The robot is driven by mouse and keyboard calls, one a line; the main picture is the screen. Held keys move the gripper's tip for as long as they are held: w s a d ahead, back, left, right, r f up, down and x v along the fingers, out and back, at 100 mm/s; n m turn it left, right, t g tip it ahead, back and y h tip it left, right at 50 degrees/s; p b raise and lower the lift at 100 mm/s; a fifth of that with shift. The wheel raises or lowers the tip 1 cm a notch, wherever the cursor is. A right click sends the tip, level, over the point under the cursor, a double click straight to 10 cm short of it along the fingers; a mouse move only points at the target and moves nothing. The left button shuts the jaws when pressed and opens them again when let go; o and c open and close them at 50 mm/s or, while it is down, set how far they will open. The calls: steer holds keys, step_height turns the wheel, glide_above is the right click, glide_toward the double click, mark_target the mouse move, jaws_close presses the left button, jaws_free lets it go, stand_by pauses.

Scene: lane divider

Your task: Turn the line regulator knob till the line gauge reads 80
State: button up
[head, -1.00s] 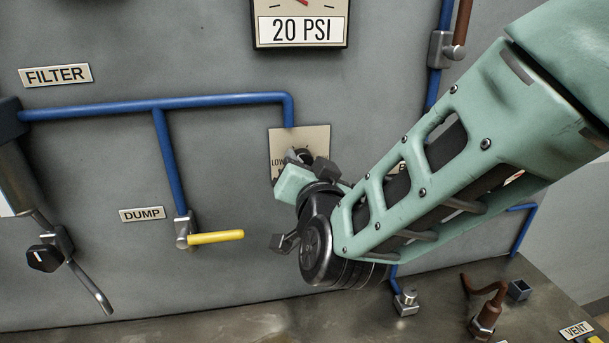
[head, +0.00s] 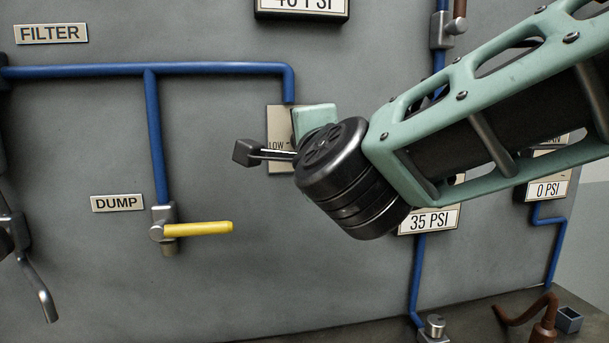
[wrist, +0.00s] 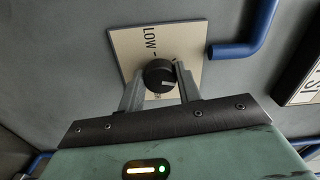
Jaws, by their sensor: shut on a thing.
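The regulator knob (wrist: 158,74) is black and round, on a beige plate marked LOW (wrist: 125,45), in the wrist view. My gripper (wrist: 160,83) is shut on it, with one finger on each side. In the head view my wrist hides the knob, and part of the plate (head: 278,125) shows. Above the plate, a gauge (head: 302,6) is cut off by the top edge. Its readout seems to be 40 PSI, with the digits half cropped and the dial out of view. I cannot see a name on this gauge.
A blue pipe (head: 210,69) runs above the plate. A yellow dump lever (head: 198,228) sticks out at lower left. A 35 PSI readout (head: 429,221) is partly behind my arm, and a 0 PSI readout (head: 548,189) is at right. Bare panel lies below the knob.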

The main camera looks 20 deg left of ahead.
steer(key=shift+m+b, duration=7.5)
steer(key=shift+b, duration=0.35)
steer(key=o, duration=1)
steer(key=shift+w, duration=0.1)
steer(key=shift+d, duration=0.1)
steer(key=v, duration=1.7)
steer(key=shift+s+b, duration=0.3)
steer(key=shift+b, duration=0.15)
